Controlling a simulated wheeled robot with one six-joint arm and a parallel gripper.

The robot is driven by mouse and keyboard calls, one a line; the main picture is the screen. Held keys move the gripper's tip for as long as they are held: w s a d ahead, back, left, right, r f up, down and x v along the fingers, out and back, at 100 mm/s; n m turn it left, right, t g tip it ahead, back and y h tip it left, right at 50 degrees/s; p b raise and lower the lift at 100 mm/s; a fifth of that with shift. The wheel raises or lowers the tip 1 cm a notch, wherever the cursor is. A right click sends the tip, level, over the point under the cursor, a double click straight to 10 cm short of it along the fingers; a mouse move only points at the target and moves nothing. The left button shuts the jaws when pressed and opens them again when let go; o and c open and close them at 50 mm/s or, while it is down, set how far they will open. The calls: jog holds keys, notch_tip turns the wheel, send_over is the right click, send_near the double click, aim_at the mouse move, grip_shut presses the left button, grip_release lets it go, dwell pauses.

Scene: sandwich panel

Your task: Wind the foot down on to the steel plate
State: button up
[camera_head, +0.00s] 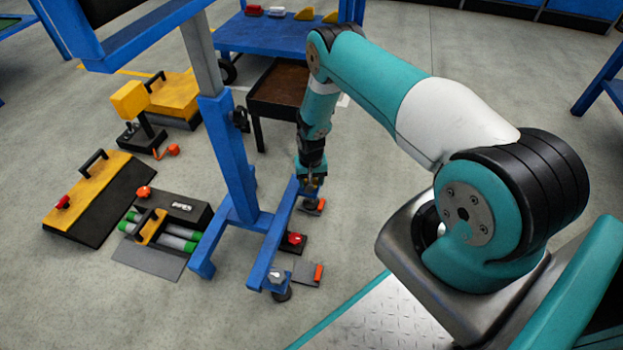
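A blue stand (236,165) has a low rail (277,240) running towards me. My gripper (311,187) points down at the rail's far end, over or touching it; its fingers are small and dark, and I cannot tell whether they are open or shut. The foot at that end is hidden behind my gripper and the rail. A small plate with an orange grip (314,206) lies on the floor just below my gripper. At the rail's near end a dark round foot (282,294) shows beneath it. A grey plate with an orange grip (307,273) lies beside that foot.
A dark block with a red knob (293,241) sits beside the rail's middle. Left of the stand are yellow-topped ramps (98,190), a black case (178,208) and green-ended cylinders (165,235). A dark tray table (279,88) stands behind. Floor right of my gripper is clear.

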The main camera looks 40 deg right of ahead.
jog(key=shift+w+a+r+m, duration=0.1)
jog(key=shift+w+m, duration=0.2)
jog(key=shift+m, duration=0.3)
jog(key=o, duration=0.7)
jog(key=shift+o, duration=1)
jog(key=shift+s, duration=0.15)
notch_tip(320, 180, up, 17)
jog(key=p, duration=0.7)
jog(key=shift+r, duration=0.15)
